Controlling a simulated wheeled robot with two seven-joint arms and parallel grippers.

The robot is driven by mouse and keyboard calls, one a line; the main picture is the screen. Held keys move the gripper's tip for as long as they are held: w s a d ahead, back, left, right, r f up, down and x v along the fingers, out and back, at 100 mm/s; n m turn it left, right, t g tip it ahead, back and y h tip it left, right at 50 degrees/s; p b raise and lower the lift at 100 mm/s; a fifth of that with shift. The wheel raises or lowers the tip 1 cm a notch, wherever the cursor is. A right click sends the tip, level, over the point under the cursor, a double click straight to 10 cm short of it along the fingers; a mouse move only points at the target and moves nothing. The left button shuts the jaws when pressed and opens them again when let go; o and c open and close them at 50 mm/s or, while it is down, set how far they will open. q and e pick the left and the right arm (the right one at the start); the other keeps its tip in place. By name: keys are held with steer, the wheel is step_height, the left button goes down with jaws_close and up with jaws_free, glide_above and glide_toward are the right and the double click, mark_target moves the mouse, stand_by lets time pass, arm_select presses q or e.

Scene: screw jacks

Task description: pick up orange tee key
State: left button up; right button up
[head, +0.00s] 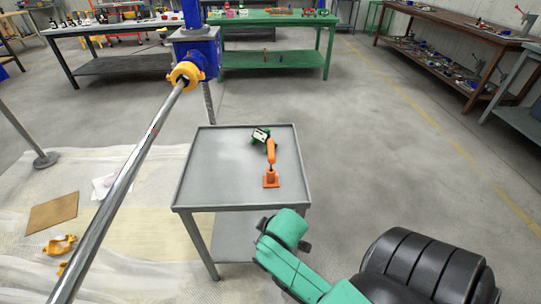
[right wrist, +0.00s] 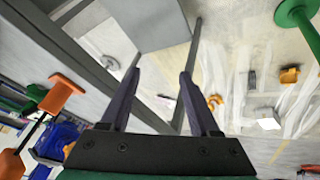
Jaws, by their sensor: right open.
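The orange tee key (head: 271,152) stands on the small grey table, its rounded handle above an orange base (head: 271,181). In the right wrist view its handle (right wrist: 10,164) is cut by the lower left edge, with a thin shaft leading to the base (right wrist: 61,93). My right gripper (head: 284,235) is in front of the table's near right corner, nearer to me than the key. In the right wrist view its two fingers (right wrist: 158,100) are spread with nothing between them, and the key lies left of them. My left gripper is not in view.
The grey table (head: 215,165) has a raised rim and a clear left half. A green and black device with a white face (head: 260,134) lies behind the key. A long steel rod with a yellow collar (head: 185,75) crosses the left side. Yellow parts (head: 59,245) lie on the floor sheet.

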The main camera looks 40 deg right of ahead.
steer(key=w+r+n+t, duration=0.55)
steer(key=w+r, duration=0.25)
steer(key=r, duration=0.3)
steer(key=w+r+n+t, duration=0.55)
steer(key=w+r, duration=0.25)
steer(key=r, duration=0.3)
steer(key=s+a+r+n+g+y, duration=0.15)
steer(key=a+r+n+y, duration=0.65)
steer(key=n, duration=0.8)
steer(key=s+a+r+n+g+y, duration=0.15)
steer(key=a+r+n+y, duration=0.6)
steer(key=n, duration=0.85)
steer(key=n+g+h, duration=1)
steer(key=n+h, duration=0.7)
glide_above(271, 156)
steer(key=f, duration=1.3)
steer(key=shift+s+d+f+b, duration=0.15)
steer(key=shift+s+b, duration=0.1)
steer(key=shift+b, duration=0.05)
steer(key=shift+n, duration=0.3)
steer(key=x, duration=0.9)
steer(key=p+x, duration=0.1)
steer(key=x, duration=0.4)
steer(key=shift+s+f, duration=0.25)
steer(key=shift+r, duration=0.1)
jaws_close()
